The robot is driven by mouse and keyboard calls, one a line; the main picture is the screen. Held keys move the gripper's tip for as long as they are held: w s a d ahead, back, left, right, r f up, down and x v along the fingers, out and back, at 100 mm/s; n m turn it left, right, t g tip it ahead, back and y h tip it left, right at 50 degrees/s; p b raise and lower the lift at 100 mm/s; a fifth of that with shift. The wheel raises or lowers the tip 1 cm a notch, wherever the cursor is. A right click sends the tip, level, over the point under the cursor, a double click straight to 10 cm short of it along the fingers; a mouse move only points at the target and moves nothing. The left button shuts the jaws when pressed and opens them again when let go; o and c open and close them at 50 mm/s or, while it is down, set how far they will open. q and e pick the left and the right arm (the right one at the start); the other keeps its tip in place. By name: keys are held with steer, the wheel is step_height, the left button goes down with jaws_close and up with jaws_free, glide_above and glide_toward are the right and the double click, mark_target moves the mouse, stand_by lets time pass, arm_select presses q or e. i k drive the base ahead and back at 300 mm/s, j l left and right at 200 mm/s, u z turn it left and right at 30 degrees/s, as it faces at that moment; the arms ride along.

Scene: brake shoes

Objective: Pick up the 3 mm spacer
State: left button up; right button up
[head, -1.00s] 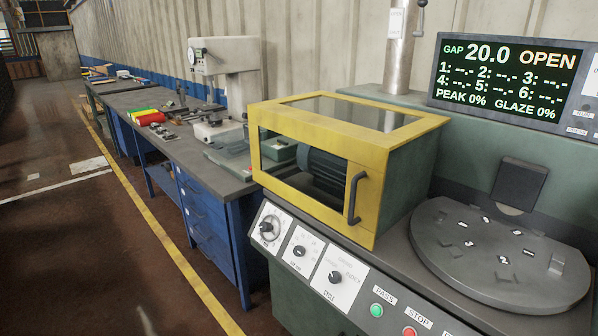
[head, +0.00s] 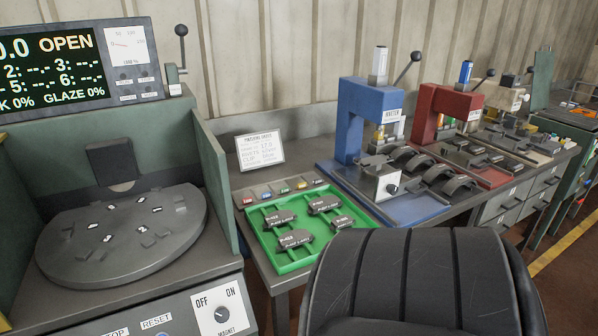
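I cannot make out a 3 mm spacer for certain. A row of small blocks with coloured tops (head: 284,190) lies on the bench just behind the green tray (head: 290,268); any markings on them are too small to read. The tray holds several dark labelled pads (head: 295,239). Neither of my grippers is in view.
A grey round plate (head: 125,235) with numbered places is on the machine at left. A blue press (head: 357,115) and a red press (head: 428,105) stand behind curved shoes (head: 412,160). A sign (head: 260,149) stands behind the tray. A black chair back (head: 410,285) blocks the front.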

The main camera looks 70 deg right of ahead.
mark_target(280, 186)
steer(key=z, duration=2.1)
steer(key=i+l, duration=0.2)
steer(key=i+l+u, duration=0.1)
steer(key=l, duration=0.35)
steer(key=i+l, duration=0.4)
steer(key=l, duration=0.25)
steer(key=i+u, duration=0.05)
